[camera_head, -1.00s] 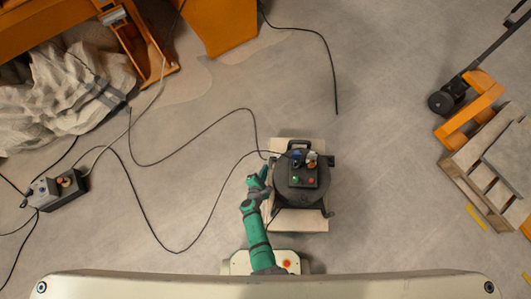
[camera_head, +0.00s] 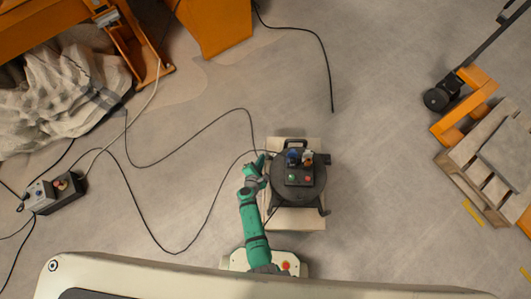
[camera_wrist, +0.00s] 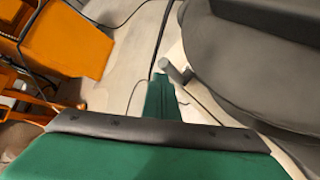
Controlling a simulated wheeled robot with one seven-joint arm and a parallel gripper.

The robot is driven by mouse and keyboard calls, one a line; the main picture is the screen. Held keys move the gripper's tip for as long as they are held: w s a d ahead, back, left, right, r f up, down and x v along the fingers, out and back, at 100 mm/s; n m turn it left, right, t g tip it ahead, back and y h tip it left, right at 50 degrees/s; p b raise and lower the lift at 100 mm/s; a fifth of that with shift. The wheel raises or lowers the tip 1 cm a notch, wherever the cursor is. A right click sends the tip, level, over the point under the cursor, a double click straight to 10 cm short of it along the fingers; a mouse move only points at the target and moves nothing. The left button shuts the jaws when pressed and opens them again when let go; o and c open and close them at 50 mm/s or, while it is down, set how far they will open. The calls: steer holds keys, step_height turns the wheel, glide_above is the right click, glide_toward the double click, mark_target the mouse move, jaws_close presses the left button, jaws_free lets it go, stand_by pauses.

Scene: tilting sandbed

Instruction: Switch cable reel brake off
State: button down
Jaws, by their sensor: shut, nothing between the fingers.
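The cable reel (camera_head: 316,191) is a dark round drum standing on a pale board. A control box (camera_head: 301,177) with a green and a red button and blue and pale plugs sits on top of it. In the wrist view its dark curved side (camera_wrist: 250,75) fills the right. A short grey peg (camera_wrist: 176,73) sticks out from the reel's left side; I cannot tell whether it is the brake. My gripper (camera_head: 260,162) is shut and empty at the reel's upper left. In the wrist view its green fingertip (camera_wrist: 160,77) is close to the peg; contact cannot be told.
A black cable (camera_head: 207,219) loops over the floor left of the reel. A grey and black box (camera_head: 68,194) and a crumpled cloth (camera_head: 60,90) lie at the left. An orange pallet truck with a wooden pallet (camera_head: 453,170) stands at the right. Floor between it and the reel is clear.

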steer(key=shift+r, duration=0.15)
steer(key=shift+r, duration=0.65)
steer(key=shift+s+a, duration=0.1)
steer(key=shift+a, duration=0.05)
steer(key=s+a+r, duration=0.4)
steer(key=s+r, duration=0.1)
steer(key=r, duration=0.4)
steer(key=shift+a, duration=0.4)
stand_by(0.6)
